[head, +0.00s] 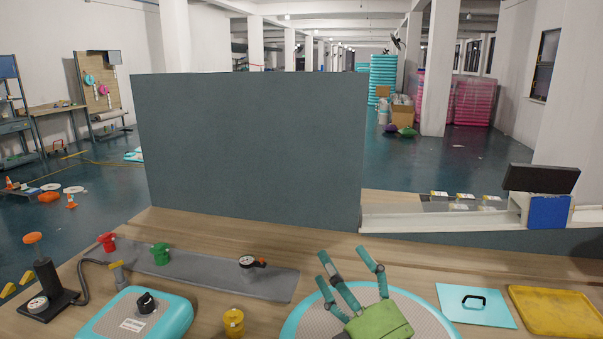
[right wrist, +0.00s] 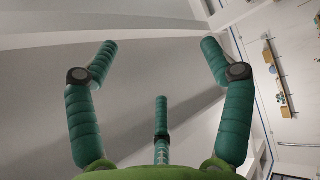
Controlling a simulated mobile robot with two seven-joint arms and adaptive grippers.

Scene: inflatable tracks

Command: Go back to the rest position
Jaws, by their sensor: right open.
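My right gripper (head: 347,275) is green with teal segmented fingers. In the head view it is above the round grey and teal pad at the front of the table, with its fingers spread and pointing up and away. In the right wrist view the same gripper (right wrist: 155,60) has its fingers apart with nothing between them; a plain grey-white surface and a wall fill the background. My left gripper is not in the head view.
The wooden table (head: 215,238) holds a round pad (head: 430,320), a teal box with a black knob (head: 172,308), a grey strip (head: 205,277), a pump (head: 45,275), a yellow cup (head: 234,322), a light blue plate (head: 475,313) and a yellow tray (head: 560,310). A grey panel (head: 250,150) stands behind.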

